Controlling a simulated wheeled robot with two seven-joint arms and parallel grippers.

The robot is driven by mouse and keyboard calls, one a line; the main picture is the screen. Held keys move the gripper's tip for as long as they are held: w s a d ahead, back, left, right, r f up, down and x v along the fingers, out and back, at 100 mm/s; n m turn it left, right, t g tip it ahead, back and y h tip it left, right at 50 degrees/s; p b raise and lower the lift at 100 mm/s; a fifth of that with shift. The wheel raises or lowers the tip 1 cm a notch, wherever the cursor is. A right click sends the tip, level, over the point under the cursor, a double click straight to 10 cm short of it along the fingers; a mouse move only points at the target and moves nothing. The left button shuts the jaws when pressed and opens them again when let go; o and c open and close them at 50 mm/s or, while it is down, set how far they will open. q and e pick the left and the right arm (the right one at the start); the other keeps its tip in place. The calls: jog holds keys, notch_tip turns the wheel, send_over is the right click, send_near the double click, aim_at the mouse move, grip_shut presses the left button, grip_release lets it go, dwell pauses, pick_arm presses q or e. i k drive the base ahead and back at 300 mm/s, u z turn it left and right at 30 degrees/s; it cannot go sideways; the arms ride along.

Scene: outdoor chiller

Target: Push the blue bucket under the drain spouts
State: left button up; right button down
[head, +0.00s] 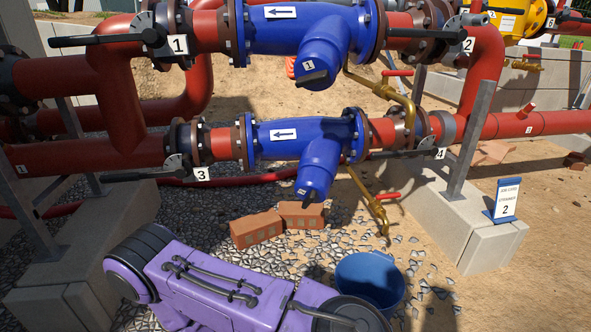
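The blue bucket (383,271) stands upright on the gravel at the lower middle right and looks empty. A brass drain spout (378,213) with a red handle hangs from the lower pipe. Its tip is just above the bucket's far rim in the picture, apart from it. A second brass spout pipe (405,103) with a red handle comes down from the upper pipe. My purple arm link crosses the bottom, and its black joint overlaps the bucket's lower left edge in the picture. I cannot tell whether they touch. Neither gripper is in view.
Two orange bricks (257,229) lie on the gravel left of the spouts. A concrete block (470,225) with a metal post and a blue-and-white sign (505,202) stands right of the bucket. Blue strainers (300,140) and red pipes run above. Bare sand lies lower right.

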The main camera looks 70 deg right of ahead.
aim_at(374, 278)
jog(key=i, duration=1.95)
jog(key=z, duration=3.95)
jog(key=i, duration=0.5)
